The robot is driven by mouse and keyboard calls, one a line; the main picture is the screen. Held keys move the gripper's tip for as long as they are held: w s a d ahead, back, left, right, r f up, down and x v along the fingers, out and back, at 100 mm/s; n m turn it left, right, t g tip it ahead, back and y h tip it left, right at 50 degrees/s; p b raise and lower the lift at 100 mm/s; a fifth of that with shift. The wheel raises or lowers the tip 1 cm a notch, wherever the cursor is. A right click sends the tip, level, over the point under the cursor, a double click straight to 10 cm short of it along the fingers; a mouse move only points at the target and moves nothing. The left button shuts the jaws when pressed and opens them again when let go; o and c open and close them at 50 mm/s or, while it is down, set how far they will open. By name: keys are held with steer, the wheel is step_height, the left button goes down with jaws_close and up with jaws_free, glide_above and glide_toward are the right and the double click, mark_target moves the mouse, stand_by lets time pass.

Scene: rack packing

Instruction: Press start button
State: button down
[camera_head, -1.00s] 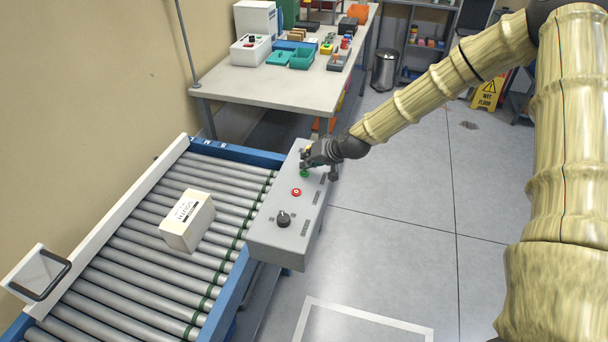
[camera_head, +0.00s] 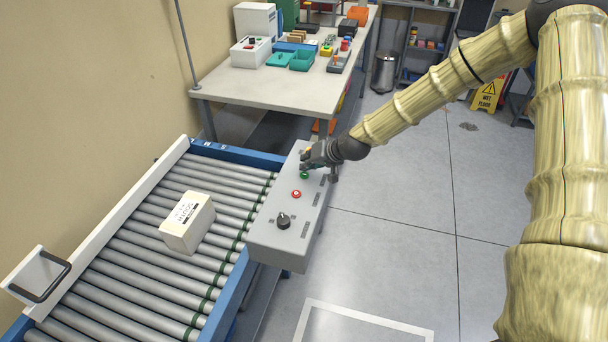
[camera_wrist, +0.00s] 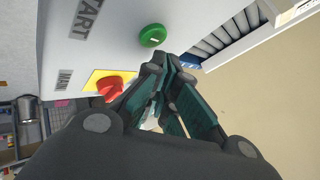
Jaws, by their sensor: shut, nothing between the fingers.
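The grey control box (camera_head: 262,232) stands beside the roller conveyor. Its green button (camera_head: 304,175) shows just below my gripper (camera_head: 308,163) in the head view. In the wrist view the round green button (camera_wrist: 152,36) has a white mark and lies beyond my fingertips (camera_wrist: 168,62), with a START label (camera_wrist: 86,16) to its left. My gripper is shut and empty. Its tips are close to the green button; I cannot tell whether they touch the panel. A red knob-like button (camera_wrist: 109,88) on a yellow plate lies left of the fingers.
A red button (camera_head: 296,194) and a black rotary knob (camera_head: 283,220) sit nearer on the same panel. A white box (camera_head: 187,222) rests on the conveyor rollers (camera_head: 130,262). A workbench (camera_head: 270,88) with several items stands behind.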

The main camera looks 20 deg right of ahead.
mark_target(307, 173)
steer(key=shift+f, duration=0.25)
steer(key=shift+f+b, duration=0.2)
steer(key=shift+b, duration=0.15)
steer(key=shift+f+b, duration=0.35)
steer(key=shift+f, duration=0.05)
stand_by(0.8)
steer(key=shift+r, duration=0.1)
steer(key=shift+s+r+p, duration=0.1)
steer(key=shift+r+p, duration=0.35)
steer(key=shift+r, duration=0.3)
steer(key=shift+r+p, duration=1.5)
steer(key=shift+r, duration=1)
